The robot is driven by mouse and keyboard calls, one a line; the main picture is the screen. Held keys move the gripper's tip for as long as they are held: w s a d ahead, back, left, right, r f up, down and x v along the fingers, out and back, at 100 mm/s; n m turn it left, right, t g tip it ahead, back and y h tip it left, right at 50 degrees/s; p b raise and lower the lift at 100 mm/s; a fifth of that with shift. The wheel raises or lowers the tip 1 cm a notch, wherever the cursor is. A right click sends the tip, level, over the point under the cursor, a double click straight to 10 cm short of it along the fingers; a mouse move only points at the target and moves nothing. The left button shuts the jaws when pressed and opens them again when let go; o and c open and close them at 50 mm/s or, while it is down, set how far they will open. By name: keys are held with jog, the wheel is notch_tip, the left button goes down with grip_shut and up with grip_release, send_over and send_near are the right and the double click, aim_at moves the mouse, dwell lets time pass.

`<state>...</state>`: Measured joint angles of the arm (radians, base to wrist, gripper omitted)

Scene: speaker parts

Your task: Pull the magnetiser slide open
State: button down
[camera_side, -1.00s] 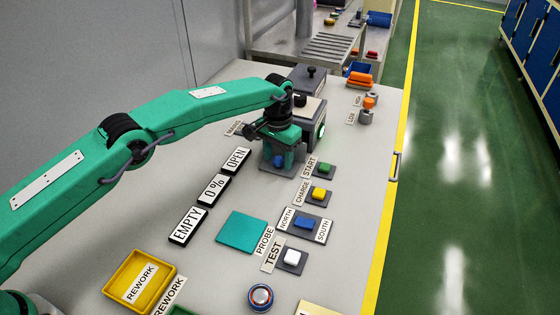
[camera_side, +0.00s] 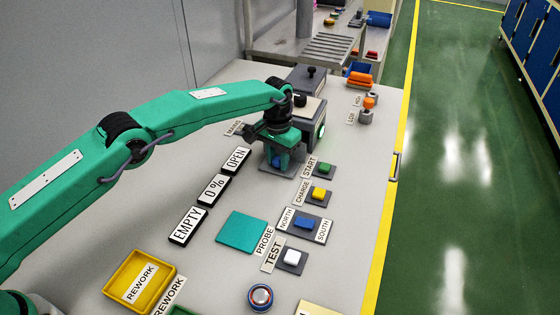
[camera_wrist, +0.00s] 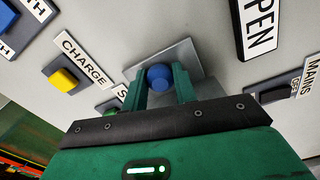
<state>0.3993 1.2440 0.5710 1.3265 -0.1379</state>
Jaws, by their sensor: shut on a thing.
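The magnetiser is a grey box (camera_side: 311,113) with black knobs on top, at the back of the bench in the side view. A grey slide plate (camera_wrist: 181,57) with a round blue knob (camera_wrist: 160,77) shows in the wrist view. My gripper (camera_wrist: 161,79) is shut on the blue knob, one green finger on each side of it. In the side view my gripper (camera_side: 280,158) is low in front of the magnetiser, and its body hides much of the slide. Signs in front of it read OPEN (camera_side: 236,160), 0 % (camera_side: 213,190) and EMPTY (camera_side: 187,226).
Green START (camera_side: 325,170), yellow CHARGE (camera_side: 319,194), blue NORTH/SOUTH (camera_side: 304,223) and white TEST (camera_side: 291,258) buttons line the right side. A teal mat (camera_side: 241,232) and yellow REWORK tray (camera_side: 139,280) lie in front. The bench's right edge is beyond the buttons.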

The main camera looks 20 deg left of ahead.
jog(key=shift+s+d, duration=0.2)
jog(key=shift+s, duration=4.15)
jog(key=c, duration=1.1)
grip_release()
jog(key=shift+a, duration=0.15)
jog(key=shift+r, duration=0.1)
notch_tip(320, 180, up, 8)
